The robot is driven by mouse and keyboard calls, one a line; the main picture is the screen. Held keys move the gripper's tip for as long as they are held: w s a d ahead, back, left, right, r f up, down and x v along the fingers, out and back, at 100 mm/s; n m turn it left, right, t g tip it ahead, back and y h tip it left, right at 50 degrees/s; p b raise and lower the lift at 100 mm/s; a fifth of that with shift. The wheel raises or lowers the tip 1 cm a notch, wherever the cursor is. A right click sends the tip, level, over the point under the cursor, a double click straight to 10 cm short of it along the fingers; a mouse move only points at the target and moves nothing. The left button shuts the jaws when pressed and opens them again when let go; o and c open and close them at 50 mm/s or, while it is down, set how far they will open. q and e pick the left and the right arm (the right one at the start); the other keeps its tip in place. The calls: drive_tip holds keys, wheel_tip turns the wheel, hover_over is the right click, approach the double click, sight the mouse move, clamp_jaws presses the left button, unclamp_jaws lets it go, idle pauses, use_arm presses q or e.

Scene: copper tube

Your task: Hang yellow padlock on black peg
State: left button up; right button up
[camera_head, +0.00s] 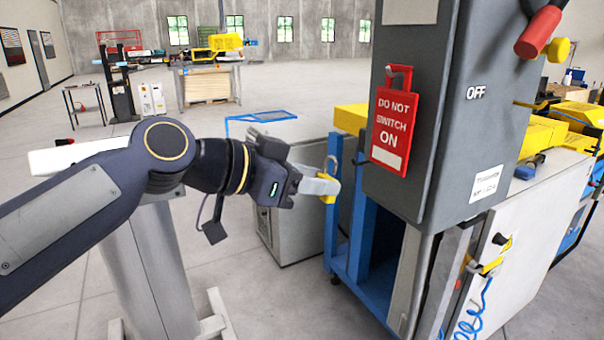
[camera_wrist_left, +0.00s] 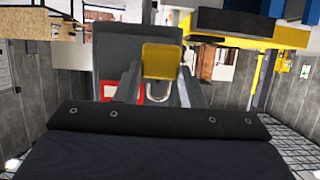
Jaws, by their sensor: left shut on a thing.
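The yellow padlock (camera_head: 329,189) is held upright at the tip of my left gripper (camera_head: 322,185), with its metal shackle (camera_head: 332,165) pointing up. A red "DO NOT SWITCH ON" tag (camera_head: 391,130) hangs on the box's left face. I cannot clearly make out the black peg; a small dark spot shows at the tag's top opening. My right gripper is not in view.
A blue frame (camera_head: 357,235) stands below and behind the padlock, beside a low grey cabinet (camera_head: 290,190). A red lever handle (camera_head: 538,32) sticks out at the upper right of the box. The floor at left is mostly open.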

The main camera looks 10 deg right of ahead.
sight(333, 178)
use_arm(q)
drive_tip(key=p+x, duration=0.2)
drive_tip(key=x, duration=0.4)
drive_tip(key=shift+r, duration=0.35)
drive_tip(key=shift+d, duration=0.15)
idle(0.6)
drive_tip(key=o, duration=1.1)
